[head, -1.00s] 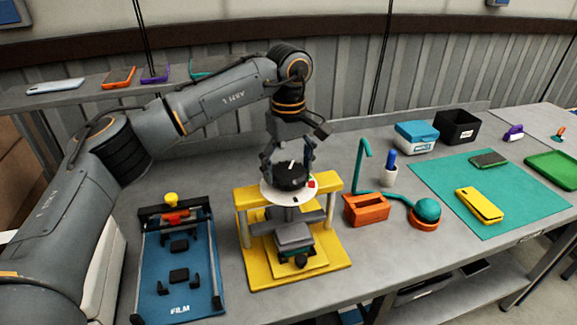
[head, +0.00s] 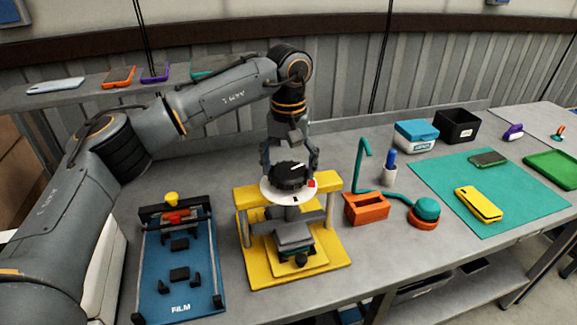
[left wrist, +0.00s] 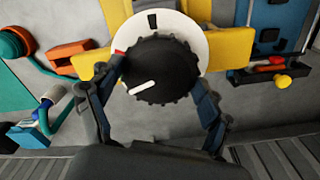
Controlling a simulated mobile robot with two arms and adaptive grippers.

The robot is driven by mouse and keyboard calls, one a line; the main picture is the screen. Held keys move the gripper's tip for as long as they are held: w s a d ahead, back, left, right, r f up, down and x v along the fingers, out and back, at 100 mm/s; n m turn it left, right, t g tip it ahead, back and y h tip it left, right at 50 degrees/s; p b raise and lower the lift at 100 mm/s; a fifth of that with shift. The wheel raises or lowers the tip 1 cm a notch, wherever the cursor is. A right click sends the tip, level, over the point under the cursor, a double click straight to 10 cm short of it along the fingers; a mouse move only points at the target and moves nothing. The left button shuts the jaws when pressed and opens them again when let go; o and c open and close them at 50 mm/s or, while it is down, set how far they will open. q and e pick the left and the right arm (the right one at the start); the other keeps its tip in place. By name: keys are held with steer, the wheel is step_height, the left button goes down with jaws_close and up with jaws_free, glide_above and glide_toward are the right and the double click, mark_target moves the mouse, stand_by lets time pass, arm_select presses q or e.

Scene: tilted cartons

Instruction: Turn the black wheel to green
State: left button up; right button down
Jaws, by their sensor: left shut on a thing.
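The black wheel (head: 290,177) has a ribbed rim and a white pointer line. It sits on a white dial disc (head: 270,193) on top of the yellow stand (head: 330,270). The disc carries a red mark (head: 312,183) and a black mark; I cannot make out a green one. In the head view the pointer points up and to the right. My left gripper (head: 290,168) is shut on the wheel from above, one finger on each side. The left wrist view shows the wheel (left wrist: 165,65) between the fingers, its pointer toward the lower left, away from the red mark (left wrist: 120,53).
A blue film rig (head: 180,285) stands left of the stand. An orange slotted block (head: 366,209) and a teal-topped orange knob (head: 425,212) stand to its right. Farther right is a teal mat (head: 500,205) with phones. Bare grey bench lies between the rig and the stand.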

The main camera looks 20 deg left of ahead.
mark_target(288, 171)
arm_select(q)
steer(key=shift+s+f, duration=0.1)
steer(key=shift+f, duration=0.15)
steer(key=o, duration=1.1)
steer(key=shift+r, duration=0.1)
step_height(288, 171, up, 12)
stand_by(0.4)
